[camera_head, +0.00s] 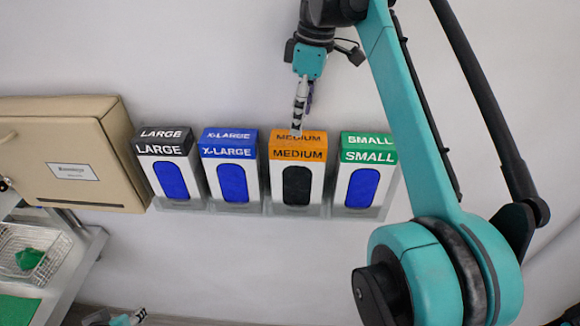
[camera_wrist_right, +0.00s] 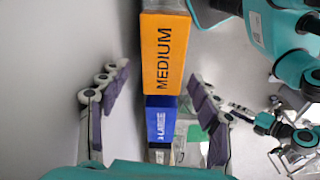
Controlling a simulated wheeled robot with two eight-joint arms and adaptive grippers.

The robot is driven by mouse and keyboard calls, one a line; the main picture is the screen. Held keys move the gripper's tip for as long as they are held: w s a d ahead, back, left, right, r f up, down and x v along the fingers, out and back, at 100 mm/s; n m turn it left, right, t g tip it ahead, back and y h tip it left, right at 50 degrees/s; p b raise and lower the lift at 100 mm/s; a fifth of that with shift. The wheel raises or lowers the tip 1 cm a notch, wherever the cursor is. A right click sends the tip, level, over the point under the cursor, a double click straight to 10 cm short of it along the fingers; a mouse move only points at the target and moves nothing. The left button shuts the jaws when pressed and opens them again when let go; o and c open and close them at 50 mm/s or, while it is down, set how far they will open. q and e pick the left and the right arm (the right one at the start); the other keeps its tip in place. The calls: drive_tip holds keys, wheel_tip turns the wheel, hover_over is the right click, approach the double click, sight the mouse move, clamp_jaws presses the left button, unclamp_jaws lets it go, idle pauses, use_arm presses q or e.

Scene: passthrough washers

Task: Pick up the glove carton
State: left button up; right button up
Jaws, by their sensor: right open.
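Glove cartons stand in a row of clear wall holders in the head view: a black LARGE carton (camera_head: 163,142), a blue X-LARGE carton (camera_head: 229,143), an orange MEDIUM carton (camera_head: 310,155) and a green SMALL carton (camera_head: 368,148). My right gripper (camera_head: 298,128) points down at the top of the MEDIUM carton, seen edge-on. In the right wrist view the right gripper (camera_wrist_right: 157,78) is open, its purple-padded fingers apart on either side of the line of cartons. The MEDIUM carton (camera_wrist_right: 164,55) lies ahead between them, with the X-LARGE carton (camera_wrist_right: 160,122) beyond. Contact cannot be told. A teal-and-grey part, perhaps my left gripper (camera_head: 130,318), shows at the bottom edge.
A beige cabinet (camera_head: 75,150) hangs left of the cartons. A metal cart (camera_head: 75,255) with a wire basket (camera_head: 40,250) holding something green stands at the lower left. The wall above the cartons is bare. My right arm covers the area right of the SMALL carton.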

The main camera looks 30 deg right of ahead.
sight(299, 139)
drive_tip(key=f, duration=0.5)
drive_tip(key=shift+s+a, duration=0.25)
drive_tip(key=shift+s, duration=0.1)
drive_tip(key=shift+w+f, duration=0.1)
drive_tip(key=shift+f, duration=0.15)
drive_tip(key=f, duration=0.1)
drive_tip(key=f+p, duration=0.1)
drive_tip(key=f, duration=0.3)
drive_tip(key=shift+w+a+p, duration=0.1)
drive_tip(key=shift+a+p, duration=0.25)
drive_tip(key=shift+a, duration=0.05)
use_arm(q)
drive_tip(key=shift+v, duration=1.15)
use_arm(e)
drive_tip(key=shift+f, duration=0.1)
use_arm(q)
drive_tip(key=shift+a, duration=0.15)
use_arm(e)
drive_tip(key=c, duration=0.4)
